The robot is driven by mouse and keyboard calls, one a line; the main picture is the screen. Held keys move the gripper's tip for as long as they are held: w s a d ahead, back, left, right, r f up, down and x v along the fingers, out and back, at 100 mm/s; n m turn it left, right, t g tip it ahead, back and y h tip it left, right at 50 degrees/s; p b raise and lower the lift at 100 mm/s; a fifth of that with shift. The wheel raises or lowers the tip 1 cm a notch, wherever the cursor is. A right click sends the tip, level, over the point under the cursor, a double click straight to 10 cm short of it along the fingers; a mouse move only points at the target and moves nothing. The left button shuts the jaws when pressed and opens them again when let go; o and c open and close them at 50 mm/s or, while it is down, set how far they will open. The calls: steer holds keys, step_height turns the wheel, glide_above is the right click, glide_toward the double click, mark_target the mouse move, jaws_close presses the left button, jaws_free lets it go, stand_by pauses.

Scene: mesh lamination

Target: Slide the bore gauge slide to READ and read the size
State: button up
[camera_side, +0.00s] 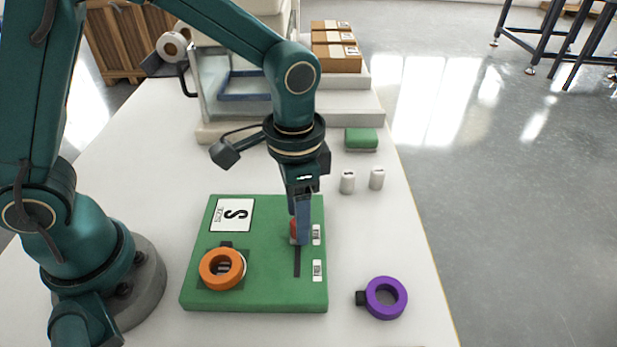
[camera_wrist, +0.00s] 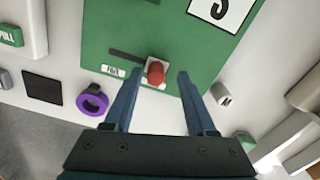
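The bore gauge is a green board (camera_side: 262,296) lying flat on the white table. Its slide has a red knob (camera_wrist: 156,72) on a pale base, at one end of a dark slot (camera_side: 297,262). In the side view the knob (camera_side: 293,229) sits at the slot's far end, beside the upper of two small labels (camera_side: 316,235); their text is too small to read there. My gripper (camera_wrist: 157,78) is open, with one finger on either side of the knob and gaps showing. In the side view my gripper (camera_side: 303,240) points down and partly hides the knob.
An orange ring (camera_side: 208,270) lies at the board's near left, over a white round part. A card with an S (camera_side: 232,215) is at the far left. A purple ring (camera_side: 371,298) lies right of the board. Two white cylinders (camera_side: 347,182) and a green block (camera_side: 361,139) stand behind.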

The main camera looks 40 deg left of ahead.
steer(key=shift+r, duration=2.55)
steer(key=shift+w+a+r, duration=0.1)
steer(key=shift+a+r, duration=0.05)
steer(key=s+a+r+n+t, duration=0.5)
steer(key=s+a+n, duration=0.1)
steer(key=s+a, duration=0.3)
steer(key=shift+r+t, duration=0.25)
steer(key=shift+t, duration=0.05)
